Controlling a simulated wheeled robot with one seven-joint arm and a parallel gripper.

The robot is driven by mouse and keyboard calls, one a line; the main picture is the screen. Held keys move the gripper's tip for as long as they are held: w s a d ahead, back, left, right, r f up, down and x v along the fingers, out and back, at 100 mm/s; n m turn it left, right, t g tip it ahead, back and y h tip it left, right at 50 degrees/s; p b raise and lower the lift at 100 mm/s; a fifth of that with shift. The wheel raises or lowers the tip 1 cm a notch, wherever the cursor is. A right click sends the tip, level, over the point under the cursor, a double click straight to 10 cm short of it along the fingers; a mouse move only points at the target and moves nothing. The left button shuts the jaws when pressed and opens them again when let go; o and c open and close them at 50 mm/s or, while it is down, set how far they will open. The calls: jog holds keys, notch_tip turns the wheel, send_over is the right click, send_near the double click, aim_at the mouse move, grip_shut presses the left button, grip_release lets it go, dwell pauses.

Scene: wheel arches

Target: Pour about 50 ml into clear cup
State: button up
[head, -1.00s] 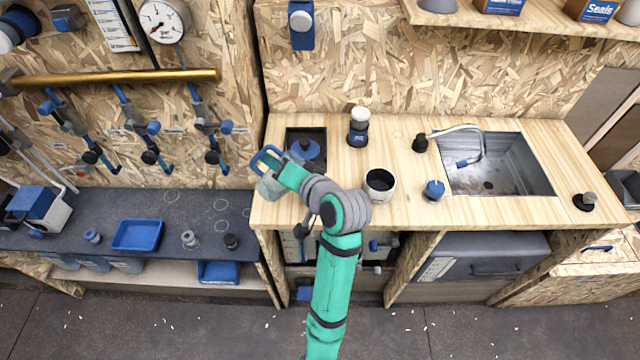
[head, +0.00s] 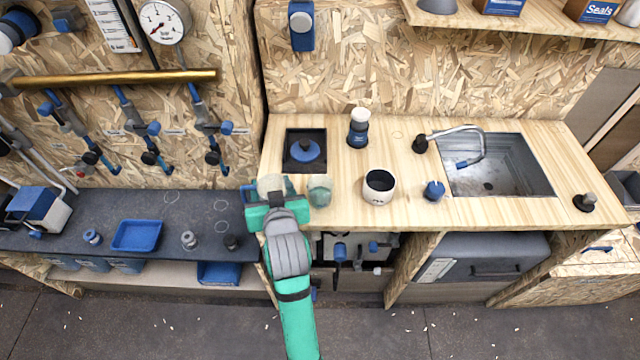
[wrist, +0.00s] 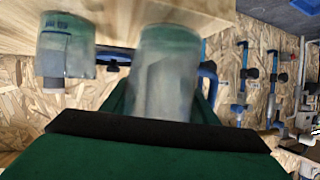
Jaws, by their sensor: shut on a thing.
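The clear cup (head: 320,191) stands upright on the wooden counter near its front left edge. It also shows at the left of the wrist view (wrist: 65,50). My gripper (head: 268,198) is shut on a clear jug (head: 269,184) with a blue handle (head: 249,193), just left of the cup and apart from it. In the wrist view the jug (wrist: 166,75) is in the middle, close to my gripper, with its blue handle to the right. The wrist view is blurred. I cannot tell the liquid level in either vessel.
A white mug (head: 379,188) with a dark inside stands right of the cup. A blue knob (head: 433,190), a black square unit with a blue disc (head: 304,150) and a blue-and-white bottle (head: 358,128) are on the counter. A sink (head: 500,165) is farther right. A lower dark bench (head: 180,205) lies left.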

jog(key=shift+s+a+n+t, duration=0.1)
jog(key=shift+s+n+t, duration=0.05)
jog(key=shift+n+t, duration=0.15)
dwell(0.9)
